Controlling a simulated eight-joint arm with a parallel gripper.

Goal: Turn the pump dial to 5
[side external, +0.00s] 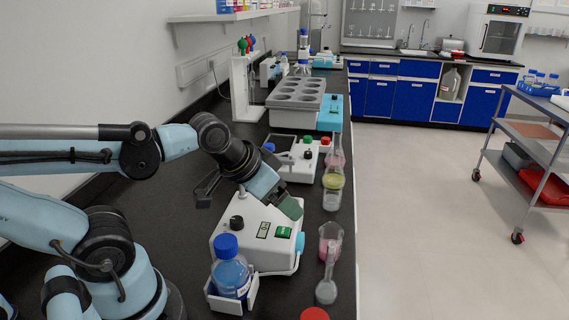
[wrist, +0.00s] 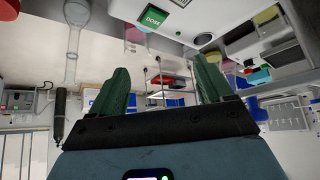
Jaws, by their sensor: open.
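The pump (side external: 256,232) is a white box on the black bench with a small display and a green button (side external: 284,232). That button reads DOSE in the wrist view (wrist: 153,18). A black round dial (side external: 236,222) is on the left of its face; its setting is too small to read. My gripper (side external: 290,208) is just above the pump's right rear part in the side view, to the right of the dial. In the wrist view my gripper (wrist: 160,66) has its green fingers apart, with nothing between them.
A blue-capped bottle (side external: 231,270) stands in a holder at the pump's front. A beaker (side external: 330,240) and a flask (side external: 326,288) are to the right, near the bench edge. Another device (side external: 300,160) and a grey rack (side external: 297,98) stand behind.

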